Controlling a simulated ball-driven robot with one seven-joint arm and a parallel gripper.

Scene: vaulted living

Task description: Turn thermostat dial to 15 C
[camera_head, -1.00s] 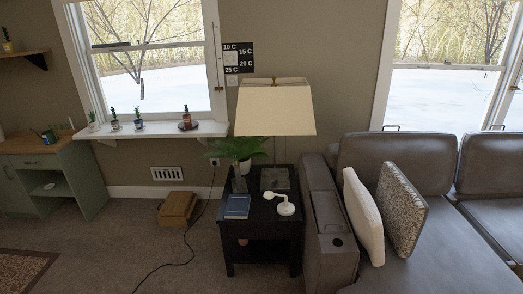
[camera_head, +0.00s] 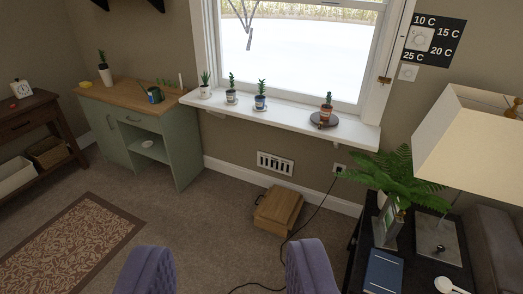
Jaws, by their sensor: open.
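The thermostat dial (camera_head: 419,39) is a pale square unit on the wall at the upper right, just right of the window. A black label panel (camera_head: 447,32) surrounds it with white marks 10 C, 15 C, 20 C and 25 C. The dial's pointer is too small to read. A smaller white plate (camera_head: 408,72) is on the wall below it. My gripper (camera_head: 222,268) shows at the bottom edge as two purple fingers, set wide apart with nothing between them. It is open, low and far to the left of the dial.
A white sill (camera_head: 275,113) with several potted plants juts out below the window. A lampshade (camera_head: 478,137), a fern (camera_head: 403,178) and a black side table (camera_head: 362,262) stand at the right. A wooden box (camera_head: 277,208) and a cord lie on the floor. The carpet at left is open.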

